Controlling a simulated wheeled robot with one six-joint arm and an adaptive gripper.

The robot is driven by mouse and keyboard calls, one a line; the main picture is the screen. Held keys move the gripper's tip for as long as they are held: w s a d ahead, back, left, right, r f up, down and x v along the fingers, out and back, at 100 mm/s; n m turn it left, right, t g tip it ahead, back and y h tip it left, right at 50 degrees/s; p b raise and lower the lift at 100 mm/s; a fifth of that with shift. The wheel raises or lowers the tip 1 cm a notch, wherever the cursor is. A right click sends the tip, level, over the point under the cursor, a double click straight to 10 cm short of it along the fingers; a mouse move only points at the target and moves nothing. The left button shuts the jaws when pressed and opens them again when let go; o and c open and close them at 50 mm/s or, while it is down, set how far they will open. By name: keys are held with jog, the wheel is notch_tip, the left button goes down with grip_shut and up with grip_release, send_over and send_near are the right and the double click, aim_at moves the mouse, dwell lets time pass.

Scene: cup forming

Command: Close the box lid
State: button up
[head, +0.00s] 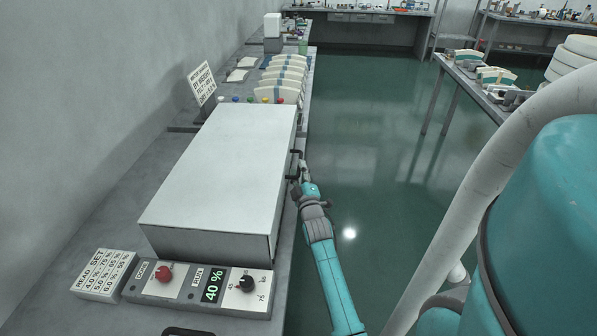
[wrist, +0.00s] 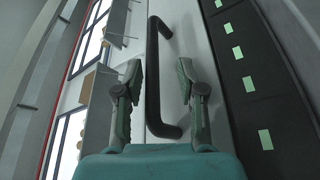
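The box (head: 225,165) is a large pale block on the bench, with a flat white top and no open gap visible from the head view. A black bar handle (head: 296,165) is on its right side; it also shows in the wrist view (wrist: 152,85), fixed to a pale panel. My gripper (head: 301,172) is at the right side of the box by the handle. In the wrist view my gripper (wrist: 159,72) is open, with the handle between its two fingers and apparently not clamped. The inside of the box is hidden.
A control panel (head: 200,289) with a red knob, a black knob and a "40 %" display stands before the box. A sign block (head: 104,274) is to its left. Green floor (head: 370,140) is open to the right.

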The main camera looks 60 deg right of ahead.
jog(key=v, duration=1.2)
dwell(0.3)
